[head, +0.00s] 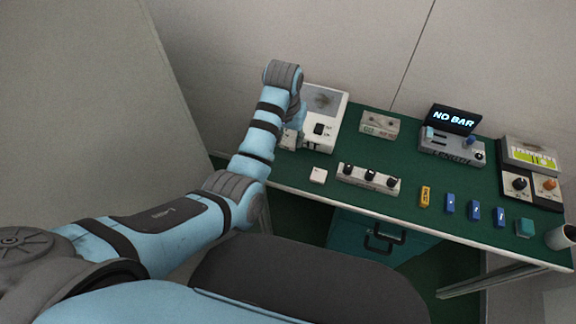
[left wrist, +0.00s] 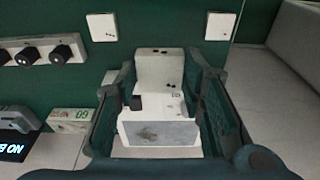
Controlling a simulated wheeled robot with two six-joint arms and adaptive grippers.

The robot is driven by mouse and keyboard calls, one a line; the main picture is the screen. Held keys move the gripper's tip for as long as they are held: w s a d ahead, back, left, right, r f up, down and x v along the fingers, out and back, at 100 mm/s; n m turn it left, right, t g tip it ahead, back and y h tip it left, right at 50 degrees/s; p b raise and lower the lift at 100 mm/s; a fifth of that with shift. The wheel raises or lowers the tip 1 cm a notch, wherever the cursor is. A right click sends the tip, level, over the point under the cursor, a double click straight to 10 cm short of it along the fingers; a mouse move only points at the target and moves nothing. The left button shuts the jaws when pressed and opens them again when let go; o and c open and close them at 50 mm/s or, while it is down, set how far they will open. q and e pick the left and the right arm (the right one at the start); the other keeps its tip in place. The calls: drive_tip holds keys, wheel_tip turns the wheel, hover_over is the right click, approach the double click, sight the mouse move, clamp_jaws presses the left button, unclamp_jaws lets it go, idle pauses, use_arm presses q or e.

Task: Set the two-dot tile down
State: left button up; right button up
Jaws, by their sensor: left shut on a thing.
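The two-dot tile (left wrist: 160,66) is white, with a pair of dark dots near its far edge in the left wrist view. My left gripper (left wrist: 163,68) is shut on it, one dark green finger on each side. In the head view my left forearm largely hides this gripper; a bit of a pale block (head: 288,139) shows beside the arm. Two more white tiles with small dark marks lie flat on the green mat: one left (left wrist: 101,27) and one right (left wrist: 220,26). The left one also shows in the head view (head: 318,175). Whether the held tile touches anything is unclear.
A white machine (head: 336,110) with a grey plate stands just behind the held tile.

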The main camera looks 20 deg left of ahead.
sight(288, 168)
use_arm(q)
wheel_tip(288, 168, down, 13)
drive_tip(key=b, duration=0.3)
drive_tip(key=shift+s+a+r, duration=0.1)
drive_tip(key=shift+r, duration=0.05)
drive_tip(key=shift+a, duration=0.1)
drive_tip(key=o, duration=1.2)
drive_tip(key=shift+r, duration=0.35)
drive_tip(key=r+p, duration=0.1)
drive_tip(key=r, duration=0.2)
drive_tip(key=s+r+p, duration=0.1)
drive_tip(key=r, duration=0.3)
drive_tip(key=r+p, duration=0.2)
drive_tip(key=r, duration=0.2)
drive_tip(key=shift+s+r, duration=0.2)
drive_tip(key=shift+s, duration=0.2)
